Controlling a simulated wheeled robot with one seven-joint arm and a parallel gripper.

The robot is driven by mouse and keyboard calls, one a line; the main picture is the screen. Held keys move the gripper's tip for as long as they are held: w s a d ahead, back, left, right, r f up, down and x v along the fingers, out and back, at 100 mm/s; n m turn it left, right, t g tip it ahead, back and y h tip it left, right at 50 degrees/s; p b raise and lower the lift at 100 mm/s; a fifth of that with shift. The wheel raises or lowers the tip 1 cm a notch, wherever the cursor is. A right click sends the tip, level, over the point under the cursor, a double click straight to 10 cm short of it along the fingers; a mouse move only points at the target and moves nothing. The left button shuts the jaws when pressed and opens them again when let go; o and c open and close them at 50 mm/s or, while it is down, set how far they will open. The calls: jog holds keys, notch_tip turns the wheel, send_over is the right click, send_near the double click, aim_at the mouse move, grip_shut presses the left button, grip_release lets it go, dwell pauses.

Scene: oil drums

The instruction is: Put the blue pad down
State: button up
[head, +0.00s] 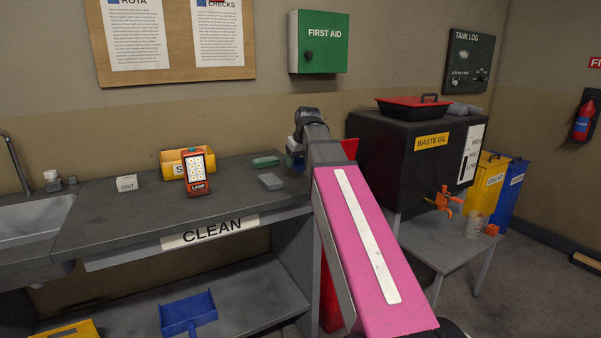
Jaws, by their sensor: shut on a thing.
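My pink arm reaches from the lower right to the back of the bench. My gripper (296,157) is at its far end, over the right end of the clean bench (110,220), and mostly hidden by my own wrist. A small bit of blue shows at the gripper; I take it for the blue pad, shut in the jaws. Its full shape and whether it touches the bench are hidden. A green pad (266,161) lies just left of the gripper, and a grey pad (270,181) lies nearer the front.
A yellow bin (176,160), an orange lamp (196,172) and a small grit box (127,183) stand further left. The bench's front left is clear.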

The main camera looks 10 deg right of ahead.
aim_at(300, 179)
jog(key=shift+w+d+f, duration=0.4)
jog(key=shift+d, duration=0.1)
jog(key=shift+f, duration=2)
jog(key=o, duration=0.9)
jog(key=shift+f, duration=0.1)
jog(key=v, duration=1.2)
